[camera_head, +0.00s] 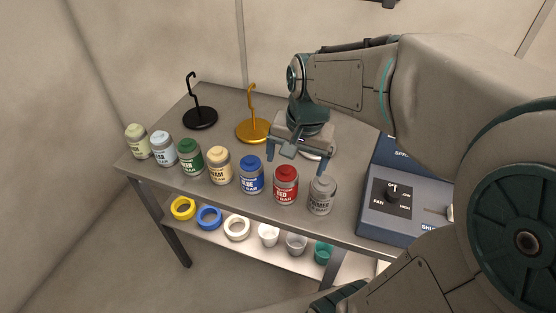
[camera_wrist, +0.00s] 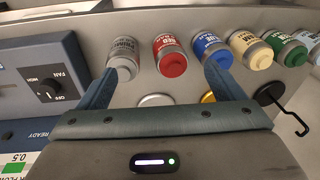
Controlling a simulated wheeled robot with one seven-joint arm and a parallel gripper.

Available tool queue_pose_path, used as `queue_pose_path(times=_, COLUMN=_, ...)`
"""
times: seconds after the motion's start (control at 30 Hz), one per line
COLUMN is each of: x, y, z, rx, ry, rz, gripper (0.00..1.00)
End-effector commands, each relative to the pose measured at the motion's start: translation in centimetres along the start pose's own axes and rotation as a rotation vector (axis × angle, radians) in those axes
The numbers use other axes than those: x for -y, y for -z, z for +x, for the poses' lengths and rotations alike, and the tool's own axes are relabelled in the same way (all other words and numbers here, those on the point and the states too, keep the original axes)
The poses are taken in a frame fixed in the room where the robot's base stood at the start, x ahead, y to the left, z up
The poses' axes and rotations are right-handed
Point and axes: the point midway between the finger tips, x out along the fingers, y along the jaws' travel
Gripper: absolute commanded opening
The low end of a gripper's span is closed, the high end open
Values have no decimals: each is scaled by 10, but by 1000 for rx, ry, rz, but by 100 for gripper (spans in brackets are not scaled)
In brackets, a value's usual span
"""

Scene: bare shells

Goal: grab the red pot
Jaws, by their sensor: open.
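The red pot (camera_head: 286,184) stands upright in a row of pots near the front edge of the table, between the blue pot (camera_head: 251,175) and the grey primer pot (camera_head: 321,195). In the wrist view the red pot (camera_wrist: 170,57) appears beyond the fingertips, between the two fingers. My gripper (camera_head: 295,160) is open and empty, behind and above the row. In the wrist view my gripper (camera_wrist: 160,75) has its left fingertip near the primer pot and its right fingertip near the blue pot; I cannot tell whether they touch.
Cream (camera_head: 219,166), green (camera_head: 190,157), pale blue (camera_head: 163,149) and pale green (camera_head: 137,142) pots continue the row leftward. Black (camera_head: 200,117) and gold (camera_head: 252,130) hook stands are behind. A blue-grey spray unit (camera_head: 405,205) stands right. A lower shelf (camera_head: 215,236) holds rings and cups.

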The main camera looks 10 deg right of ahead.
Motion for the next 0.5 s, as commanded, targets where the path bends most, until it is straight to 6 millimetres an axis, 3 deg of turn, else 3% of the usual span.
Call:
queue_pose_path(times=0.2, x=23, y=45, z=31, rx=58, ry=-82, rz=333, gripper=88)
queue_pose_path(times=0.5, x=36, y=66, z=55, rx=63, ry=-142, rz=524, gripper=88)
